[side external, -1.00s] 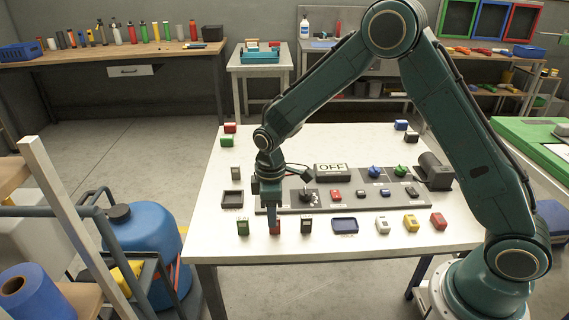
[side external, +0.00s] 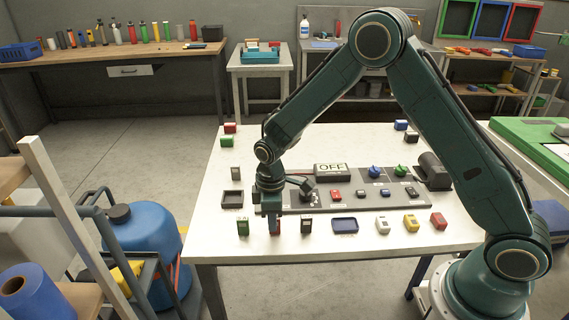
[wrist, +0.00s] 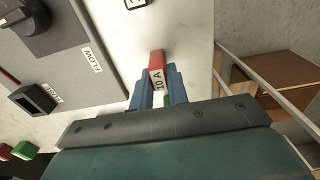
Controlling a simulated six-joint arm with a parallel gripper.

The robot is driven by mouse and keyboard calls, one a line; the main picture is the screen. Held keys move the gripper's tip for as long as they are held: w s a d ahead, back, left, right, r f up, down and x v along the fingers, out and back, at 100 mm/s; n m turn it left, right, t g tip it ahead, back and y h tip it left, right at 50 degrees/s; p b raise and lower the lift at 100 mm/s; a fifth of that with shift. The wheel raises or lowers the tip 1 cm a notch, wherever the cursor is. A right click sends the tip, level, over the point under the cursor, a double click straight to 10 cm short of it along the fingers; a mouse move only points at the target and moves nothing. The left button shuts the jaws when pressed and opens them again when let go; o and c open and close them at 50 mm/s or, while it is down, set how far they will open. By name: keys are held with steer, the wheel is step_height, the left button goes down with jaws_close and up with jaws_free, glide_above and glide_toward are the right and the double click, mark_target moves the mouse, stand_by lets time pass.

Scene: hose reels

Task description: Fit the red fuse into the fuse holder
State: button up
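In the wrist view the red fuse (wrist: 156,62), labelled 10A, sits between the two blue fingers of my gripper (wrist: 160,88). My gripper (side external: 271,214) is low over it, with narrow gaps that look open beside the fuse. The fuse holder (wrist: 32,98) is a black open socket beside a FUSE label, at the left in the wrist view.
White, yellow and red blocks stand further right.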

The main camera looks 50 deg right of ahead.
jaws_close()
steer(key=shift+r, duration=0.1)
steer(key=shift+r, duration=0.2)
step_height(320, 180, up, 20)
steer(key=shift+f, duration=0.25)
stand_by(0.7)
steer(key=w+d+r, duration=0.1)
steer(key=w+d, duration=1.3)
steer(key=w, duration=0.2)
steer(key=shift+d+r, duration=0.3)
steer(key=shift+r, duration=0.1)
